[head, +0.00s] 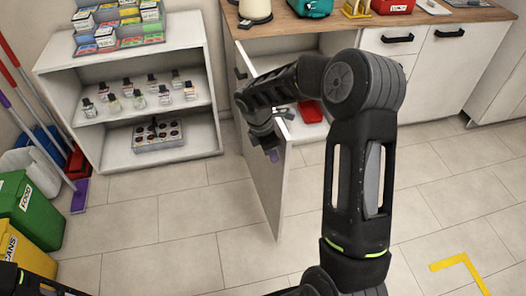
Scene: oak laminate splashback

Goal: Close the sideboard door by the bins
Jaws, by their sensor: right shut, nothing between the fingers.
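The sideboard door (266,192) is a pale panel standing wide open, swung out toward me from the left end of the wooden-topped sideboard (275,27). My right arm reaches across from the right, and its gripper (273,146) is at the door's upper part, shut and empty. Whether its fingers touch the panel I cannot tell. The arm hides part of the door's top and of the cabinet opening. A red item (310,111) shows inside the open cabinet. My left gripper is out of view; only a dark piece of my arm shows at the bottom left.
A white shelf unit (50,67) with small bottles and a tray stands left of the door. A green bin (33,207), a yellow bin (27,252) and a white bin (38,168) stand at the far left, by mops. Tiled floor left of the door is clear.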

